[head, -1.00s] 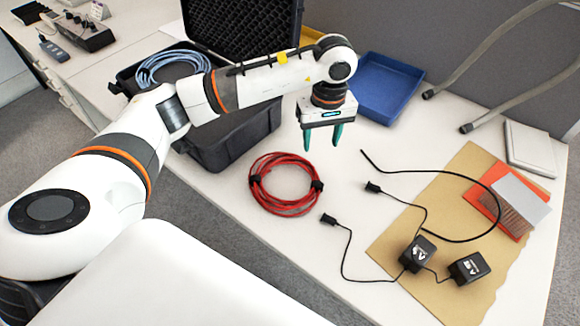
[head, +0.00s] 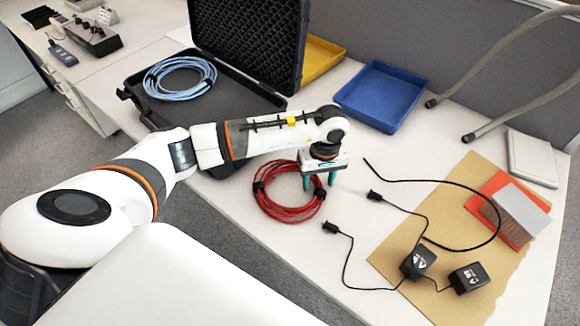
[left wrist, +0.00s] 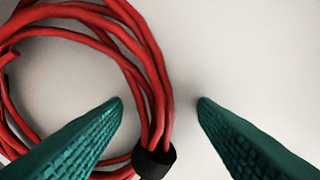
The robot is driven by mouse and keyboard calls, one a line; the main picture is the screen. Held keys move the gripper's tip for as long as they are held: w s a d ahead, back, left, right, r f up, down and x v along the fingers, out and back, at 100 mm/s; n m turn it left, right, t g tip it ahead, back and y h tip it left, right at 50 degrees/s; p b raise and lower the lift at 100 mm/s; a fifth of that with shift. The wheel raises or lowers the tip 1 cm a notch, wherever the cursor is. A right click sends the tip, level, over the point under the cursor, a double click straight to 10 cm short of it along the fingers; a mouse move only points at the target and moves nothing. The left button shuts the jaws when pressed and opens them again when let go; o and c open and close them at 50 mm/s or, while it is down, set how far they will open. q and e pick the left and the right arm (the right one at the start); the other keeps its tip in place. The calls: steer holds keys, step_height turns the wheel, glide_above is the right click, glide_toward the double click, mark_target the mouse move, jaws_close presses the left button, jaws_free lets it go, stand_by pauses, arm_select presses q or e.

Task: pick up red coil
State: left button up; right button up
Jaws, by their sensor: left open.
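The red coil (head: 288,212) lies flat on the white table, bound with black ties. My left gripper (head: 319,184) is open, pointing down at the coil's right side. In the left wrist view the red coil (left wrist: 155,85) fills the left half, and its right strands run between the two green fingers (left wrist: 160,100). The left finger is over the ring's inside and the right finger is over bare table. A black tie (left wrist: 154,161) shows low between the fingers. I cannot tell how far the fingertips are above the table. My right gripper is not in view.
An open black case (head: 225,85) holds a blue coil (head: 180,78). A blue tray (head: 380,95) and a yellow tray (head: 322,58) stand behind. Black adapters (head: 418,262) with cables and a black cable (head: 440,182) lie to the right. Bare table lies between coil and cables.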

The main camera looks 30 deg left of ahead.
arm_select(q)
steer(key=shift+c, duration=0.5)
jaws_close()
steer(key=shift+r, duration=0.1)
steer(key=shift+r, duration=0.1)
